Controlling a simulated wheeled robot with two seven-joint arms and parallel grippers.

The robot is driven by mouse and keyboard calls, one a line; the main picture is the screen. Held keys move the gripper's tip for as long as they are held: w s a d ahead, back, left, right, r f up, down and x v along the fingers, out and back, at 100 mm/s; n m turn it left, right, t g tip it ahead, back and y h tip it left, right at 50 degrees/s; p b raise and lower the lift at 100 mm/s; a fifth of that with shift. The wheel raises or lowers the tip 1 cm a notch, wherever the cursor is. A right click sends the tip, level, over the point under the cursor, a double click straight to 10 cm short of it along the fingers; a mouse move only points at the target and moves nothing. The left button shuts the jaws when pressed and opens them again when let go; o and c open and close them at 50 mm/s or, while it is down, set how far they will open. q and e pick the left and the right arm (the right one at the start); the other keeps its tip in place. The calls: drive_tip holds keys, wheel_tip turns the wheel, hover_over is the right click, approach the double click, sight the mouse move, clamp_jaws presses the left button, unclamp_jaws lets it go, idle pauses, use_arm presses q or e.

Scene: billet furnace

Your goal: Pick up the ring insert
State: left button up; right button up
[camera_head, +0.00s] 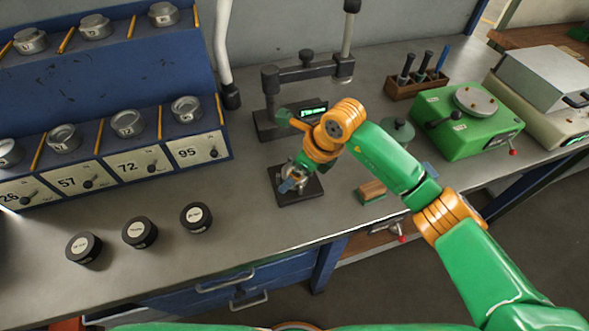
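My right arm reaches in from the right, and its gripper (289,186) points down over a small black square plate (311,193) on the bench. Something round and metallic (291,169) shows at the fingers, partly covered by the gripper. It may be the ring insert, but I cannot tell for sure, nor whether the fingers touch it. The finger opening is too small and covered to read. My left gripper is not in view.
A blue rack (100,113) with several metal cups stands left. Three black round containers (139,232) sit in front. A black stand with a green display (314,113) is behind the gripper. A green device (467,122) and a wooden tool holder (416,84) stand right.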

drive_tip(key=shift+w+f, duration=0.15)
drive_tip(key=shift+w, duration=0.05)
drive_tip(key=shift+c, duration=0.2)
drive_tip(key=shift+s, duration=0.2)
drive_tip(key=c, duration=0.7)
drive_tip(key=shift+w, duration=0.1)
clamp_jaws()
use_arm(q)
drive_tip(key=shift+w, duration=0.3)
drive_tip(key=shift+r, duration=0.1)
use_arm(e)
drive_tip(key=shift+r, duration=0.25)
